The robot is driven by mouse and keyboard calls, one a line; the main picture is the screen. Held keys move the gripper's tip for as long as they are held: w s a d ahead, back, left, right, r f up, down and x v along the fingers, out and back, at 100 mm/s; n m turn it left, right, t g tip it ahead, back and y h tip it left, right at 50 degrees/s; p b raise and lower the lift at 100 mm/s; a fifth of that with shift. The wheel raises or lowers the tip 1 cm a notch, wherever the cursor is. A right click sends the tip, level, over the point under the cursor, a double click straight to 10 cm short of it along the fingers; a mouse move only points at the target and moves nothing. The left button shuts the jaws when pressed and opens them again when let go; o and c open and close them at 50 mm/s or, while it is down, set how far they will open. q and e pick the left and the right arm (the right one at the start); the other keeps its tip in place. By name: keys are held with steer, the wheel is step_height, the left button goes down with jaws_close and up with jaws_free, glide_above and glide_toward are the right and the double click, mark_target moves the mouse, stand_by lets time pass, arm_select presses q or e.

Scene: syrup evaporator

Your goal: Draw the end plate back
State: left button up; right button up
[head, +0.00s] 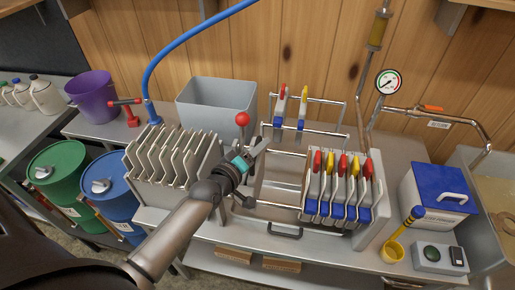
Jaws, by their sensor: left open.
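A filter press stands on the grey bench, with bright metal rails (282,153) running left to right. A pack of plates with red, yellow and blue handles (340,190) stands close together toward its right end. Which piece is the end plate I cannot tell for sure. A red ball knob (242,118) on a dark stem stands at the left end of the rails. My left gripper (256,158) is open and empty, just below the knob and in front of the rails' left end, hiding part of the press there. My right gripper is out of view.
A rack of grey plates (165,160) stands left of my gripper. A grey bin (217,103) is behind it. Two more handled plates (291,105) stand behind the press. A pressure gauge (389,82) and pipe rise behind.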

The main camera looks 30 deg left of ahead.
arm_select(q)
steer(key=v, duration=1.5)
steer(key=shift+p, duration=0.45)
